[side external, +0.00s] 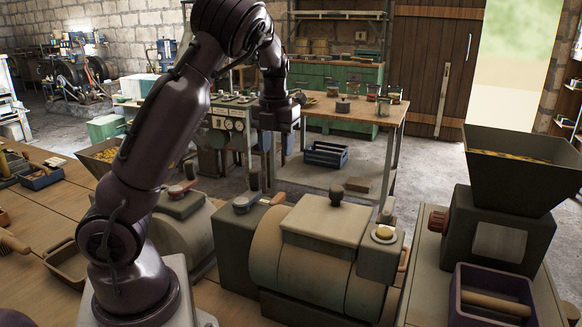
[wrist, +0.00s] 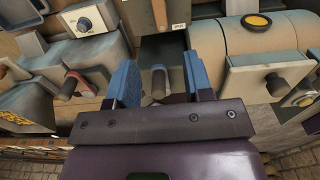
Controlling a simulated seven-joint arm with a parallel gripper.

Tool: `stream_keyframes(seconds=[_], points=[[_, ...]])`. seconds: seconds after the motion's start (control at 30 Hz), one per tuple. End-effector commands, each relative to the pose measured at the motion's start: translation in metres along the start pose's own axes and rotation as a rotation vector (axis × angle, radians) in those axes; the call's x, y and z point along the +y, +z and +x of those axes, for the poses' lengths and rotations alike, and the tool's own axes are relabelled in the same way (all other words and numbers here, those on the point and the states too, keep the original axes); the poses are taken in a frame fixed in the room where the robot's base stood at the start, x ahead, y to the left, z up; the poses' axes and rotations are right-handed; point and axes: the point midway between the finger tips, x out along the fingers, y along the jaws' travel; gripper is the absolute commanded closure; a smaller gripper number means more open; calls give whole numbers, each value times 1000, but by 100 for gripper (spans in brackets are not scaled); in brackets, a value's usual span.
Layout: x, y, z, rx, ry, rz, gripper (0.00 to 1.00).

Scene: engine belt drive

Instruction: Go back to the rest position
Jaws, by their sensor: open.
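My gripper (side external: 279,130) hangs pointing down at the end of my raised arm, above and behind the grey-tan drum machine (side external: 312,248) in the side view. In the wrist view the two blue fingers of my gripper (wrist: 160,82) stand wide apart, with nothing held between them. A grey cylindrical knob or handle (wrist: 158,82) shows in the gap beyond the fingers. Whether it touches them is hard to tell, but it looks apart. The drum machine also shows at the upper right of the wrist view (wrist: 235,48).
A hopper (side external: 522,165) on a dark machine stands at the right, with a purple bin (side external: 493,292) before it. A dark box with a lever (side external: 243,235) adjoins the drum machine. A wooden tray (side external: 68,262) lies on the bench at left.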

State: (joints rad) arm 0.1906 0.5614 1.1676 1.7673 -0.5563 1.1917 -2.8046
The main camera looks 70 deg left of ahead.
Motion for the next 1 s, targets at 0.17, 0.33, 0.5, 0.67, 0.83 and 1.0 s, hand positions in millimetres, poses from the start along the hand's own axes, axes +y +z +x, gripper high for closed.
stream_keyframes(seconds=[0.17,0.33,0.5,0.67,0.83,1.0], points=[[-2,-3,0,4,-14,41,53],[-19,-26,0,10,-112,394,53],[-51,-68,-11,-63,-231,1039,53],[-76,-113,-30,-212,-254,1689,53],[-93,-162,-51,-404,-130,2393,53],[-98,-208,-67,-540,204,3067,53]])
